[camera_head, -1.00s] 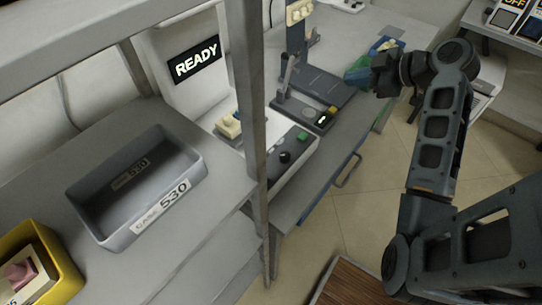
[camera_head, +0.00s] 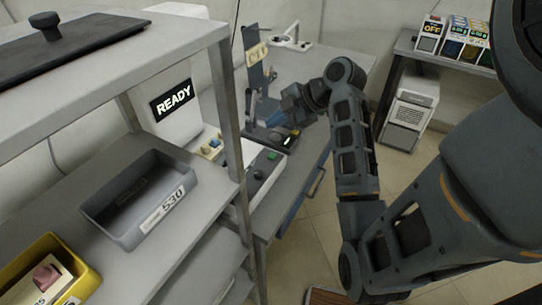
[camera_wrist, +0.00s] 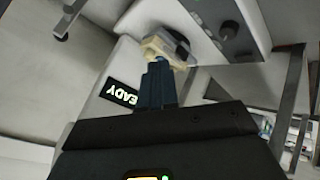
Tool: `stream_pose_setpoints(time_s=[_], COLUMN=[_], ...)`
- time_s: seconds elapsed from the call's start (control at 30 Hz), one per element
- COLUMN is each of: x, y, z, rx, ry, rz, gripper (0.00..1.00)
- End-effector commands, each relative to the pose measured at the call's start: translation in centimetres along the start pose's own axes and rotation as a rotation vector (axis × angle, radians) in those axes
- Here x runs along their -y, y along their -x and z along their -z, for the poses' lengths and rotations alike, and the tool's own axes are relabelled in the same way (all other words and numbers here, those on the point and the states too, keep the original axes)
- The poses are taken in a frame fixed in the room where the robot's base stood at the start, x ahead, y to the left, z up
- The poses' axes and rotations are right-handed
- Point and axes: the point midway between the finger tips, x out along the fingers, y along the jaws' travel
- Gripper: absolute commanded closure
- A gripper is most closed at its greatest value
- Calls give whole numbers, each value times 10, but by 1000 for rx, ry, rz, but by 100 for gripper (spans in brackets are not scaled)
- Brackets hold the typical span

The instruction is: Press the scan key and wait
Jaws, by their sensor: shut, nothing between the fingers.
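The scanner (camera_head: 230,170) is a pale bench machine behind the rack post. Its display (camera_head: 173,100) reads READY, and the same display shows upside down in the wrist view (camera_wrist: 119,94). A green key (camera_head: 271,156) and a black knob (camera_head: 260,174) sit on its front panel; the knob also shows in the wrist view (camera_wrist: 228,30). I see no label on the green key. A cream block (camera_head: 211,148) rests at the machine. My gripper (camera_head: 283,103) is above the bench, beyond the panel. In the wrist view its blue fingers (camera_wrist: 157,82) are together and empty.
A grey case tray (camera_head: 128,232) marked 530 and a yellow bin (camera_head: 82,274) stand on the rack shelf (camera_head: 165,260). The rack post (camera_head: 228,115) stands in front of the machine.

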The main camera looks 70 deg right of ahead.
Motion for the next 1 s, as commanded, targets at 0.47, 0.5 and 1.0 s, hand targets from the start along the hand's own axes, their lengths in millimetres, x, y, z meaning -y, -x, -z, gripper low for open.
stream_pose_setpoints(time_s=[0.47, 0.5, 1.0], x=[27, 30, 44], y=[-36, -40, -60], z=[-27, -30, -44], rx=[0, 0, 0], ry=[-3, -3, -1], rz=[1, 1, 0], gripper=[100, 100, 100])
